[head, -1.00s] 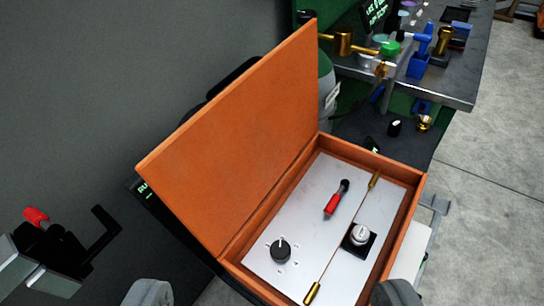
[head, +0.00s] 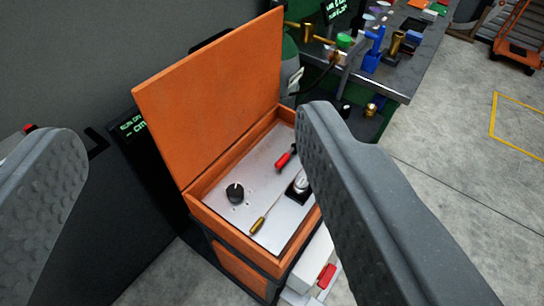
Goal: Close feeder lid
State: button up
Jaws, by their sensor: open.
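The orange feeder lid (head: 215,100) stands raised on the left side of the orange feeder box (head: 238,241). Inside the box is a light metal panel (head: 254,180) with a black knob (head: 235,192), a red-handled lever (head: 286,156), a silver button (head: 299,183) and a brass-ended rod (head: 258,225). My gripper (head: 188,150) is open and empty. Its two grey textured fingers are large in the foreground, one at the left edge and one at the right. The right finger hides the right side of the box. I cannot tell the gap between the fingers and the lid.
A dark workbench (head: 405,80) with brass fittings and blue parts stands behind the box to the right. A dark display panel (head: 137,130) is left of the lid. Grey floor (head: 460,140) with yellow marking is open at right. An orange cart (head: 518,40) is far right.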

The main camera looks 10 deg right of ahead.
aim_at(196, 108)
jog(key=z, duration=0.15)
jog(key=i, duration=0.95)
jog(key=z, duration=0.25)
